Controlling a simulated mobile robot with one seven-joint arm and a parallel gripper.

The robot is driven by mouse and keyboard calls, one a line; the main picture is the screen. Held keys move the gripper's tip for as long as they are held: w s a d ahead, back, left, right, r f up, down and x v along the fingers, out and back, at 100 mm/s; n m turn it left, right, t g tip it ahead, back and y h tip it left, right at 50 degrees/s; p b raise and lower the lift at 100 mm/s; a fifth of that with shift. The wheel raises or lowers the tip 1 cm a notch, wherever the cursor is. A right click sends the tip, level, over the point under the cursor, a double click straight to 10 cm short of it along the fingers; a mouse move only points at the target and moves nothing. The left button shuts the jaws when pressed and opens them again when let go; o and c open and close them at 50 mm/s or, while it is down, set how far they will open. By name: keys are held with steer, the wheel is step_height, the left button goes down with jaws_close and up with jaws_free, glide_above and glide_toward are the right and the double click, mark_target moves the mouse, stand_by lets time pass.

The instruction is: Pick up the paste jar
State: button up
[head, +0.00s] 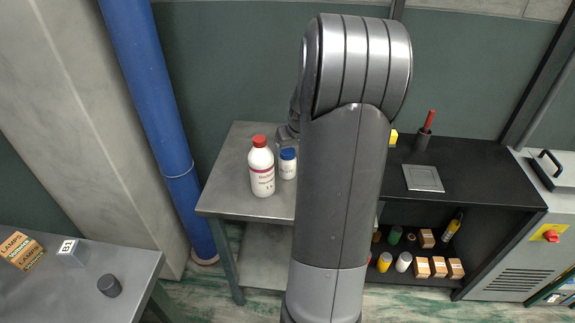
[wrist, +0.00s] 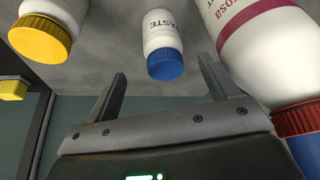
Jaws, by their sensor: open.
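The paste jar (head: 288,168) is a small white jar with a blue lid, standing on the grey metal table (head: 247,140) close to the right of a larger bottle. In the wrist view, the paste jar (wrist: 161,35) appears upside down with "PASTE" lettering, ahead of my gripper (wrist: 163,66) and roughly centred between its two fingers. The fingers are apart, with nothing held. Whether they overlap the jar in depth I cannot tell. In the head view my arm hides most of the gripper.
A white bottle (head: 262,175) with a red cap stands just left of the jar; it also shows in the wrist view (wrist: 245,35). A yellow-lidded white jar (wrist: 45,30) is on the other side. A blue pipe (head: 150,90) rises left of the table. A black bench (head: 465,178) stands right.

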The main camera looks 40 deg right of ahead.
mark_target(288, 161)
steer(key=x, duration=0.9)
steer(key=shift+w+a, duration=0.2)
steer(key=shift+r, duration=0.1)
steer(key=shift+c, duration=0.3)
steer(key=c, duration=1.2)
